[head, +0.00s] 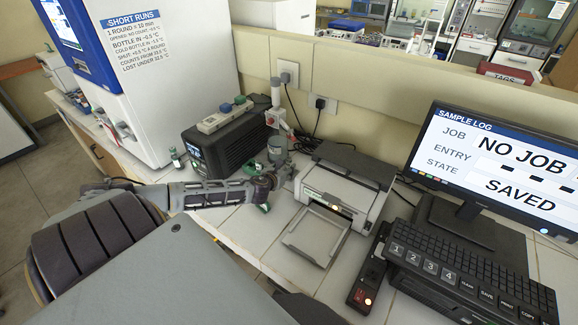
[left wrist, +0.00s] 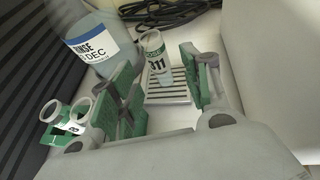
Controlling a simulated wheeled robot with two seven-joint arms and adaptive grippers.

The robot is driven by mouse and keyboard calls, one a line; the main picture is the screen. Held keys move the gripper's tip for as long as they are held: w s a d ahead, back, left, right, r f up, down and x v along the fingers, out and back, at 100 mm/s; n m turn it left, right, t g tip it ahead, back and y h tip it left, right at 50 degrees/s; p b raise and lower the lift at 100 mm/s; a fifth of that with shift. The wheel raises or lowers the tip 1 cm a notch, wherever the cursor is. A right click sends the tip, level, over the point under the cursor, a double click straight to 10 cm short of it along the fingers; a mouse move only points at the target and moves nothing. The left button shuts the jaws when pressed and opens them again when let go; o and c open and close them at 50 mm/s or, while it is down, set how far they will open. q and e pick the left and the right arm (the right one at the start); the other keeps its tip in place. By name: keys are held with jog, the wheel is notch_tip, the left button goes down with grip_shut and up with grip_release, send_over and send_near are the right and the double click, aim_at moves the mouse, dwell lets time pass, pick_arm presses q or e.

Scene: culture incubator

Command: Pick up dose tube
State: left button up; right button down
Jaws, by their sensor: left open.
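A clear tube (left wrist: 155,60) with a green and white label reading 311 stands upright on a slotted grey drip plate (left wrist: 177,88) in the left wrist view. My left gripper (left wrist: 163,92) is open, with green-padded fingers to either side of the tube. The tube looks slightly beyond the fingertips, with gaps on both sides. Two more tubes (left wrist: 77,114) sit in a green holder left of the gripper. In the head view my left gripper (head: 268,182) is low by the dispenser, and the tube cannot be made out there. My right gripper is not in view.
A bottle labelled RINSE (left wrist: 90,42) stands just left of the tube. A black ribbed unit (head: 229,137), a small printer (head: 345,190) and a white incubator cabinet (head: 170,60) flank the spot. A monitor (head: 500,165) and keyboard (head: 470,272) are on the right.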

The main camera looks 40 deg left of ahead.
aim_at(289, 157)
pick_arm(q)
jog(key=shift+x, duration=2.65)
jog(key=shift+c, duration=0.5)
jog(key=c, duration=0.9)
jog(key=shift+o, duration=0.2)
jog(key=shift+r, duration=0.15)
jog(key=shift+r, duration=3.25)
jog(key=s+d, duration=0.2)
jog(key=s, duration=0.6)
jog(key=s+d+p, duration=0.1)
jog(key=s+d, duration=0.2)
jog(key=s, duration=0.6)
jog(key=shift+d, duration=0.25)
